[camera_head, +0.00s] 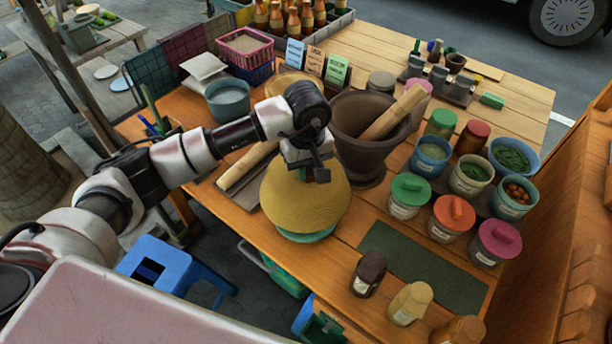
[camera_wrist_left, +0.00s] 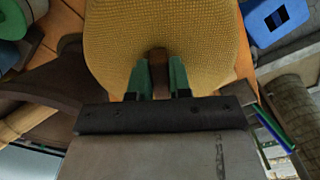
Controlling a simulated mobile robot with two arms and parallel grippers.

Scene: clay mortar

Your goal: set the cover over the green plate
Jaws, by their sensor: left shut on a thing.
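The cover (camera_head: 303,202) is a yellow-brown woven dome near the front edge of the wooden table. My left gripper (camera_head: 312,172) is directly above it, shut on its top knob. In the left wrist view the green fingers sit on either side of a brown knob (camera_wrist_left: 157,58) on the woven cover (camera_wrist_left: 205,40). The green plate (camera_head: 308,237) shows only as a teal rim below the cover's near edge; the rest is hidden. I cannot tell whether the cover touches the plate. My right gripper is not in view.
A large dark mortar (camera_head: 357,140) with a wooden pestle (camera_head: 393,113) stands close behind and right of the cover. Several lidded jars stand further right. A dark green mat (camera_head: 420,268) lies bare at front right. A blue stool (camera_head: 165,262) is below the table edge.

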